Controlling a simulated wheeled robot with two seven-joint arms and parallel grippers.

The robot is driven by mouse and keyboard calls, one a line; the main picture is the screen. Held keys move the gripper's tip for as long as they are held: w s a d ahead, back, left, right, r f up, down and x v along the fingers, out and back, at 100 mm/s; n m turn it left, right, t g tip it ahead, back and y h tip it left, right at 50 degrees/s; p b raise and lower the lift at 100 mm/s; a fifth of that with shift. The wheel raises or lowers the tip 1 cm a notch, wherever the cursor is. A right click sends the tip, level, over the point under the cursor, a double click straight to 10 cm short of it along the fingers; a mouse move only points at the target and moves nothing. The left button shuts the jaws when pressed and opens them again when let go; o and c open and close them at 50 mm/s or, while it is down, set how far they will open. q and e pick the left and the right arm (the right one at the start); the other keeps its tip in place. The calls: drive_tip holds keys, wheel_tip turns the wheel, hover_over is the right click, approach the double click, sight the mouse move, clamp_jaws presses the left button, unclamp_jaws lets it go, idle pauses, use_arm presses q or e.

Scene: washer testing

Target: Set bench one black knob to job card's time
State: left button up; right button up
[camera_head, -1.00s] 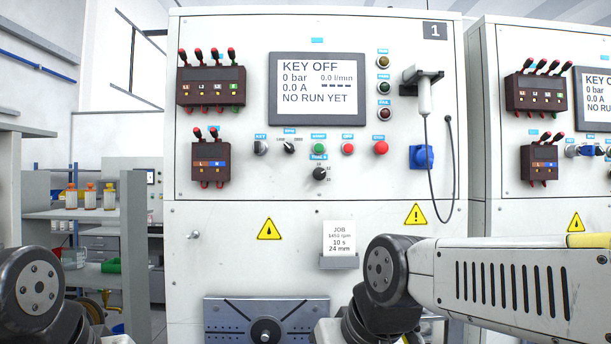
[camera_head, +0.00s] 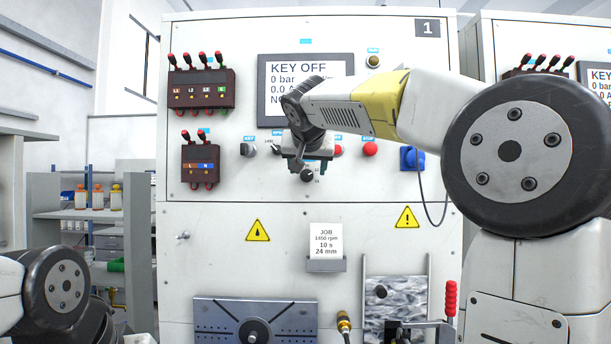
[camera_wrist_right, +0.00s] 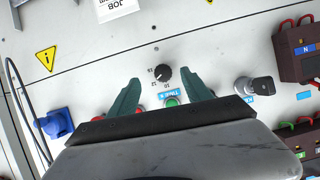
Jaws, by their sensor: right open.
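The black time knob (camera_head: 307,174) is on bench one's white panel, just below my right gripper (camera_head: 305,166). In the right wrist view the knob (camera_wrist_right: 163,73) sits beyond and between the two green fingertips of the right gripper (camera_wrist_right: 162,88), which is open and apart from it. A small dial scale and a blue label show beside the knob there. The job card (camera_head: 324,240) stands in a grey holder lower on the panel and reads 1450 rpm, 10 s, 24 mm. My left arm shows at the lower left; its gripper is out of frame.
The key switch (camera_head: 248,150) and red stop button (camera_head: 369,149) flank the gripper. In the right wrist view a green button (camera_wrist_right: 172,101) lies near the fingers. A blue connector (camera_head: 408,158) and its cable are to the right.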

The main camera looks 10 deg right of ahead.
sight(306, 175)
drive_tip(key=x, duration=0.2)
drive_tip(key=r+x, duration=0.1)
drive_tip(key=x, duration=0.5)
drive_tip(key=shift+w+r, duration=0.25)
drive_tip(key=shift+w, duration=0.1)
drive_tip(key=shift+c, duration=0.3)
clamp_jaws()
